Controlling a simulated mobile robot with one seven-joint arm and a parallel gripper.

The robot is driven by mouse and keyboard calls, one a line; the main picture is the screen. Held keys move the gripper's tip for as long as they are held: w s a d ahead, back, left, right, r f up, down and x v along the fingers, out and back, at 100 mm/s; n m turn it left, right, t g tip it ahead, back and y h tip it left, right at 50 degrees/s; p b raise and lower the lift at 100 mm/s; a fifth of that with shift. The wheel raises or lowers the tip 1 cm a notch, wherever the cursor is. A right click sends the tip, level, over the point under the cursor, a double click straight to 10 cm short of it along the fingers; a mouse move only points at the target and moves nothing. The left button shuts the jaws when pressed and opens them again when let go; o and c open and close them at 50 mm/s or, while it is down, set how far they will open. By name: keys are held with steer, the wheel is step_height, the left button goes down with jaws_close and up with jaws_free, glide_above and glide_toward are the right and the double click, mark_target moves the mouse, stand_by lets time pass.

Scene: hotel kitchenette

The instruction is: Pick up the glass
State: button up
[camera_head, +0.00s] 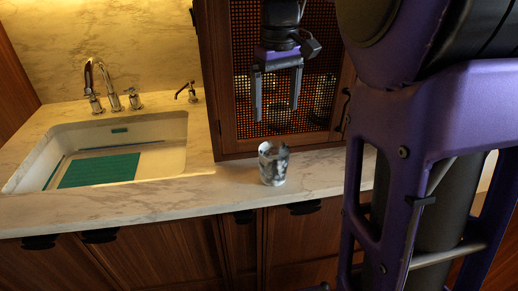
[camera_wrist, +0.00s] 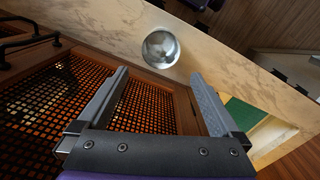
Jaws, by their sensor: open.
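The glass (camera_head: 273,163) stands upright on the marble counter, in front of the cabinet with the perforated door. In the wrist view the glass (camera_wrist: 160,48) shows from above as a round shiny rim, beyond the fingertips and between their lines. My gripper (camera_head: 277,108) is open and empty, pointing down above the glass and apart from it. Its two fingers also show in the wrist view (camera_wrist: 158,76), spread wide with nothing between them.
The cabinet's perforated door (camera_head: 285,65) stands close behind my gripper. A sink (camera_head: 172,128) with a green-blue panel (camera_head: 98,171) and a faucet (camera_head: 92,88) is at the left. The counter (camera_head: 215,190) between sink and glass is clear.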

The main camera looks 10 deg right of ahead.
mark_target(274, 163)
step_height(274, 163, down, 11)
steer(key=shift+b, duration=1.15)
steer(key=shift+s+f+b, duration=0.2)
steer(key=shift+f+b, duration=0.5)
steer(key=shift+f, duration=2.05)
steer(key=shift+r, duration=0.1)
steer(key=c, duration=1.3)
